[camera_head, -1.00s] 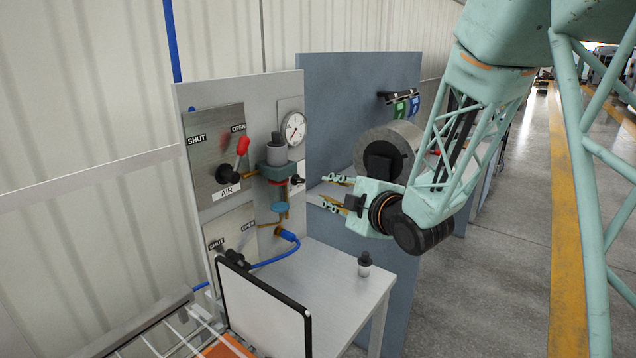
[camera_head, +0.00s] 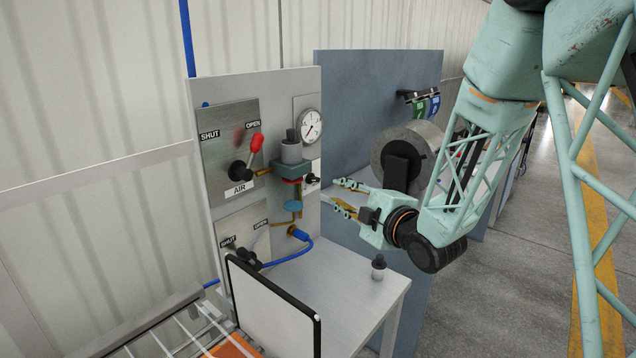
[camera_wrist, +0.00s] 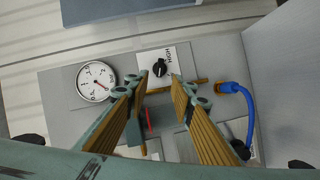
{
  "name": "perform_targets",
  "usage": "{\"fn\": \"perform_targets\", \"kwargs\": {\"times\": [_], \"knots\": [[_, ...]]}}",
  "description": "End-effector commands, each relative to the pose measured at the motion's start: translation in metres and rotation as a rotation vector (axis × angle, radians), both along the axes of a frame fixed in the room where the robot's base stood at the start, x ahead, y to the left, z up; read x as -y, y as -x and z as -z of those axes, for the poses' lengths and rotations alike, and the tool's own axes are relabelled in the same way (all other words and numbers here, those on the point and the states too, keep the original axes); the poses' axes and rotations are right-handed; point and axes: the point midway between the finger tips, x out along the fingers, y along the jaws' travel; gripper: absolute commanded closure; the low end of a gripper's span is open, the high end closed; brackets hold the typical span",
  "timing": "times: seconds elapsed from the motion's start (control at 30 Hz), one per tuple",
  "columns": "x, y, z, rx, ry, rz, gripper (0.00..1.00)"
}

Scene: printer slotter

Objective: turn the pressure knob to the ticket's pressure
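A small black knob (camera_head: 312,179) sits on a white plate on the panel's right part. No readable ticket shows.
A red-handled AIR lever (camera_head: 256,145) and a lower valve (camera_head: 241,256) are on the panel. A blue hose (camera_head: 290,257) loops below. A small black-topped bottle (camera_head: 378,267) stands on the table (camera_head: 345,285).

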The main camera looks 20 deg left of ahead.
Motion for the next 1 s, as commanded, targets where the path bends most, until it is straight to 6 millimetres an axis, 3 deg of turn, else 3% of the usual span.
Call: {"fn": "perform_targets", "kwargs": {"times": [0.33,1.0], "knots": [[-0.021,-0.017,0.004,0.0,0.001,-0.002,0.77],[-0.085,-0.074,0.015,0.001,0.0,-0.001,0.77]]}}
